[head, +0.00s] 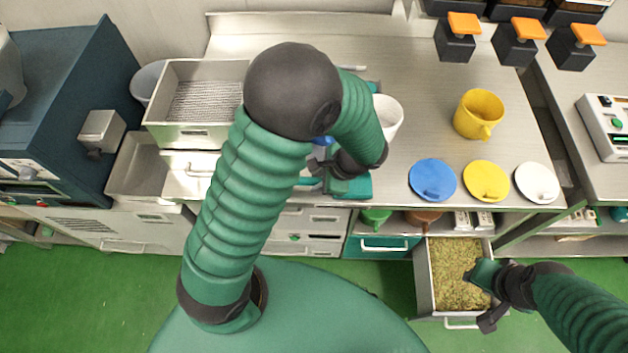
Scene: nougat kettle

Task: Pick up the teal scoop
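I cannot make out the teal scoop for certain. A small teal piece (373,87) shows on the steel counter behind my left arm, mostly hidden. My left gripper (338,178) is at the counter's front edge, beside a teal block-like shape (356,187). I cannot tell whether it holds anything. My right gripper (486,292) is over the right side of an open drawer (424,290) of greenish granules (455,270). A teal part shows at its tip, perhaps its own, and its finger gap is unclear.
A white cup (388,116) stands right of my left arm. A yellow mug (478,113) and blue (432,179), yellow (486,181) and white (537,182) lids are on the counter's right. A metal bin (195,133) stands left.

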